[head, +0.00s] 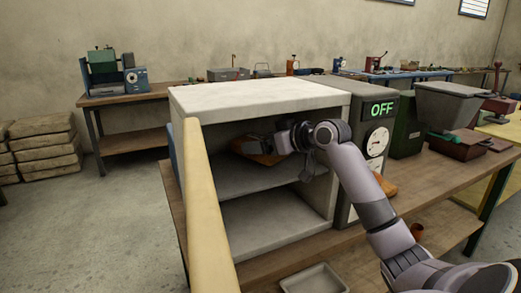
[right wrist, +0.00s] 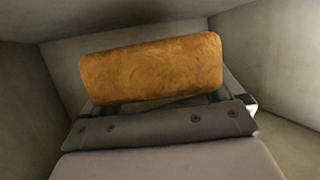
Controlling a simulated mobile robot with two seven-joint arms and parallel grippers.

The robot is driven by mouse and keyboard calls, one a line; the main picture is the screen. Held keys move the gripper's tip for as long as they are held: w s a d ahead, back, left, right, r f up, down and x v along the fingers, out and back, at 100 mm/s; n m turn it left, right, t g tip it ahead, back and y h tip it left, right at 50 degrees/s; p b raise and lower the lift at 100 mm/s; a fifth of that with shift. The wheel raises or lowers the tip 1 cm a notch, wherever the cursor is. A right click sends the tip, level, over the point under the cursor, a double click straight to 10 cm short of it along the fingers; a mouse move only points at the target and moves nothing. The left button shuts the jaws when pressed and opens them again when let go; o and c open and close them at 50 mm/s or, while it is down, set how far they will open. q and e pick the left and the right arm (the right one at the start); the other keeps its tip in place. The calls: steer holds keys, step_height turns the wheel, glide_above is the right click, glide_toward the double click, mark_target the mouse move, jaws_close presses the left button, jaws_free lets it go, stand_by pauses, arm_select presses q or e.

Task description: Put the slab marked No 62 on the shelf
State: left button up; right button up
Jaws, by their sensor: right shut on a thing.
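An orange-brown slab (head: 258,152) is inside the upper compartment of an open grey box, above its middle shelf (head: 245,180). My right gripper (head: 272,143) reaches in from the right and is shut on this slab. The right wrist view shows the slab's broad face (right wrist: 152,68) just past my right gripper (right wrist: 165,103), with grey walls around it. No number can be read on it. I cannot tell whether the slab touches the shelf. My left gripper is not in view.
A pale yellow upright edge (head: 205,215) stands at the box's front left. A control unit (head: 372,125) reading OFF, with dials, stands at its right. An orange-brown piece (head: 385,186) lies beyond my right arm. A shallow tray (head: 314,279) is in front. The lower compartment looks empty.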

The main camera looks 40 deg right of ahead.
steer(key=shift+w+r, duration=0.15)
steer(key=shift+w, duration=0.5)
steer(key=shift+f, duration=1.8)
steer(key=o, duration=1.1)
steer(key=shift+f, duration=0.15)
steer(key=shift+a, duration=0.1)
steer(key=b+v, duration=0.1)
steer(key=v, duration=1.1)
steer(key=shift+s, duration=0.1)
